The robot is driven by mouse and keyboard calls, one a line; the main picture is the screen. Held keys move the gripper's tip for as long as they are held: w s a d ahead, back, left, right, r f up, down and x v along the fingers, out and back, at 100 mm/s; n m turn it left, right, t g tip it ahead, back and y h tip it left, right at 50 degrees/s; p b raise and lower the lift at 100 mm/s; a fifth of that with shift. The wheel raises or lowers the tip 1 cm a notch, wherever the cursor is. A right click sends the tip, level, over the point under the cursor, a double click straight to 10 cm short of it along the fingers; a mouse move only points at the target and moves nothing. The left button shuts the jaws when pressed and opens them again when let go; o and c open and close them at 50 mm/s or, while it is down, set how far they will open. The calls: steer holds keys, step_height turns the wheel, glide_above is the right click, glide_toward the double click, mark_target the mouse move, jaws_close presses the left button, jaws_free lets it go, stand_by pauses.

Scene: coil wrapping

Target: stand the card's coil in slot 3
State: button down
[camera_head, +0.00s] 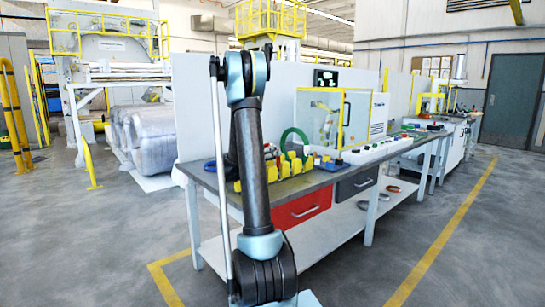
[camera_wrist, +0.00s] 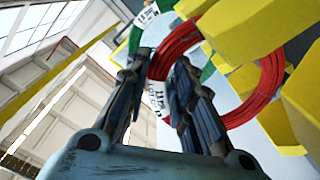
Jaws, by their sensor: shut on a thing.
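My gripper (camera_wrist: 160,62) is shut on a red coil (camera_wrist: 264,88), holding it by its side near a white printed tag (camera_wrist: 159,98). The coil is tilted in the wrist view, and yellow rack posts (camera_wrist: 257,76) are close to its right side, partly in front of it. I cannot tell whether they touch. A green coil (camera_wrist: 135,38) with a white tag shows behind. In the head view, the yellow slotted rack (camera_head: 291,168) stands on the bench with the green coil (camera_head: 296,136) upright near it. My arm hides my gripper there. Slot numbers and the card's text are not readable.
The grey bench top (camera_head: 318,181) carries a blue coil (camera_head: 210,168) left of my arm and a yellow-framed clear enclosure (camera_head: 334,117) behind the rack. Red (camera_head: 303,206) and dark (camera_head: 356,184) drawers are below. More coils (camera_head: 384,196) lie on the lower shelf. The floor in front is clear.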

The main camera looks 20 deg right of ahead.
steer(key=shift+f, duration=0.2)
steer(key=c, duration=1.3)
jaws_free()
steer(key=v, duration=1.2)
